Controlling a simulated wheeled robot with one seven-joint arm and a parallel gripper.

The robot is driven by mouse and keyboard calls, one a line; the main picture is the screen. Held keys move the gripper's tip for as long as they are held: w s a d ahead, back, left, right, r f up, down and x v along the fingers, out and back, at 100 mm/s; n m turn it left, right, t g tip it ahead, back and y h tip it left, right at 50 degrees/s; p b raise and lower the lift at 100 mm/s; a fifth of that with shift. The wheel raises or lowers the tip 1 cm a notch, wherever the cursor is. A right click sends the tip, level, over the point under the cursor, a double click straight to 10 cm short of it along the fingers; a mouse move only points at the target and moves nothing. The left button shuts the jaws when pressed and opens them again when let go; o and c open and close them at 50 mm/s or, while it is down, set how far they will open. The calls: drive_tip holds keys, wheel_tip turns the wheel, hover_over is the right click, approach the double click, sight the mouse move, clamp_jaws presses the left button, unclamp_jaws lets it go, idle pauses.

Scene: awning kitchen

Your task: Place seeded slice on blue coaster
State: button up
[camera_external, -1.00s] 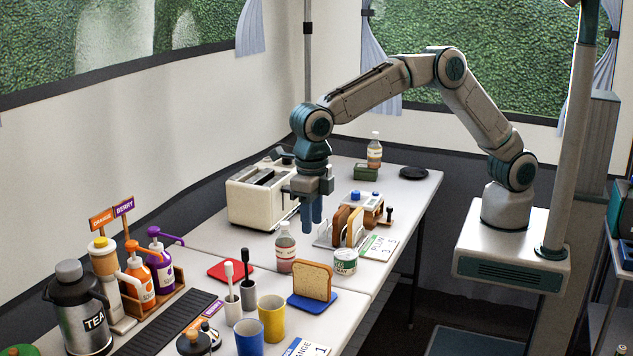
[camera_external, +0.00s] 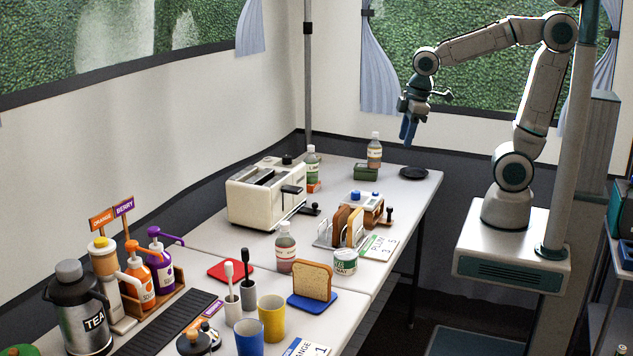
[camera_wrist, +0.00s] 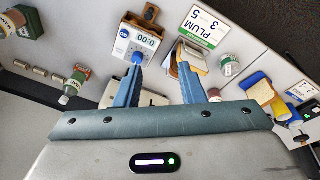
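A bread slice (camera_external: 312,281) with a tan face and brown crust stands upright on the blue coaster (camera_external: 326,307) near the table's front edge. Seeds on it are too small to make out. More slices, a brown one (camera_external: 339,219) and a paler one (camera_external: 355,228), stand in a wire rack behind the green-white can. My gripper (camera_external: 408,143) is raised above the far right end of the table, well away from the slice and coaster. In the wrist view my gripper's fingers (camera_wrist: 160,55) are apart, with nothing held between them.
A toaster (camera_external: 266,194) stands at the back left of the rack. A bottle (camera_external: 285,248), a can (camera_external: 345,262), a yellow cup (camera_external: 272,318) and a blue cup (camera_external: 249,338) stand around the coaster. A red coaster (camera_external: 231,270) lies bare to the left.

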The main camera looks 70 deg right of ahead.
drive_tip(key=s+d+f+m, duration=0.2)
drive_tip(key=s+d+m, duration=0.2)
drive_tip(key=s+m, duration=0.2)
drive_tip(key=shift+s+d+f, duration=0.15)
drive_tip(key=shift+d+f, duration=0.1)
drive_tip(key=shift+f, duration=0.05)
